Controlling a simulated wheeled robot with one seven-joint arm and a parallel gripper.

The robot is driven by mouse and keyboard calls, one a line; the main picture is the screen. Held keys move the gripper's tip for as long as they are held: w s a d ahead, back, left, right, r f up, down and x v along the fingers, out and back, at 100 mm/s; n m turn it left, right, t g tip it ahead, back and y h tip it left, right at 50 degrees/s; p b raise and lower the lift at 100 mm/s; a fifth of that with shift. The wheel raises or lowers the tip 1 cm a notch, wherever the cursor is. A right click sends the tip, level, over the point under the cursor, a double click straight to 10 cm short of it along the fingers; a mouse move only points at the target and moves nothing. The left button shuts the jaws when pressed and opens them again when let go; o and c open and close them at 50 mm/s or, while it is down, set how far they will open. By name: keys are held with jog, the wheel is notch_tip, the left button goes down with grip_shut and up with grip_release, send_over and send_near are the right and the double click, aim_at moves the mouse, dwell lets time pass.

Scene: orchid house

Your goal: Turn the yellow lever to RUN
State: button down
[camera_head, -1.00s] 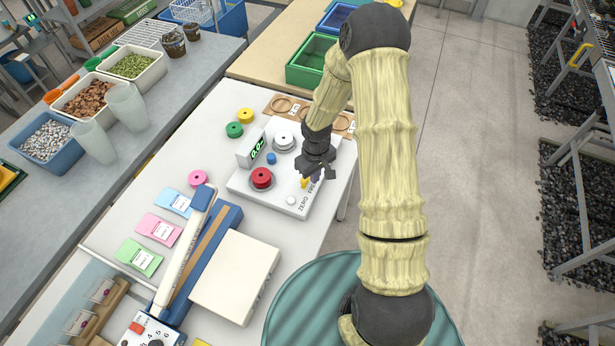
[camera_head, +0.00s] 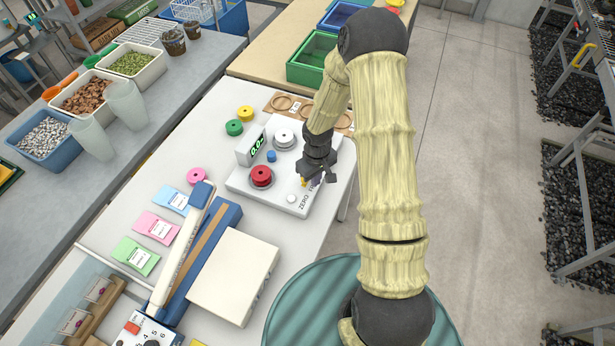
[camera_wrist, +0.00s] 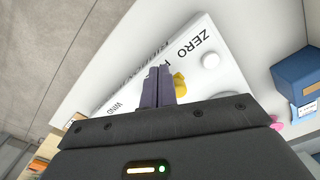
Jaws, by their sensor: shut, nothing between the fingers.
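The white instrument box (camera_head: 240,185) stands on the white table, with the yellow lever (camera_head: 304,183) at its right part. My gripper (camera_head: 318,181) is low over the box, just to the right of the lever, and hides part of the lettering. In the wrist view the shut fingers (camera_wrist: 158,86) are empty, and the yellow lever (camera_wrist: 180,86) shows close beside their right side. I cannot tell whether they touch. "ZERO" is readable on the box; the word RUN cannot be made out.
A red knob (camera_head: 261,176), a silver dial (camera_head: 284,137) and a small white button (camera_head: 292,199) sit on the box. A blue holder with a white bar (camera_head: 183,250) lies in front.

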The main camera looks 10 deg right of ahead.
jog(key=shift+f+b, duration=0.8)
jog(key=shift+f, duration=0.35)
jog(key=shift+w+a, duration=0.15)
jog(key=shift+a, duration=0.4)
jog(key=shift+w+a, duration=0.15)
jog(key=shift+a, duration=0.4)
jog(key=shift+w+a, duration=0.6)
jog(key=shift+a, duration=0.35)
